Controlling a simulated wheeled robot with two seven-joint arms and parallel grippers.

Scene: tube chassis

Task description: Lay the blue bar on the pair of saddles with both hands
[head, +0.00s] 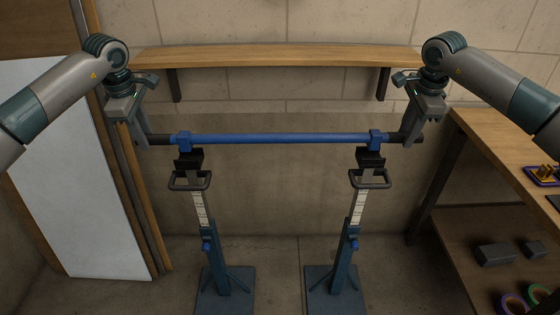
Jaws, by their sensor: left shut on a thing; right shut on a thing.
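The blue bar (280,138) runs level across the middle of the head view, with dark ends and two blue collars. My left gripper (146,140) is shut on its left dark end. My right gripper (408,140) is shut on its right dark end. Two stands carry dark saddles: the left saddle (189,159) and the right saddle (370,159) show right below the collars. From this angle I cannot tell whether the bar touches the saddles or hangs slightly above them.
A wooden shelf (280,56) is on the wall behind the bar. A wooden workbench (510,150) with grey blocks and coloured rings beneath stands at the right. A white panel (70,170) leans at the left. The floor between the stands is clear.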

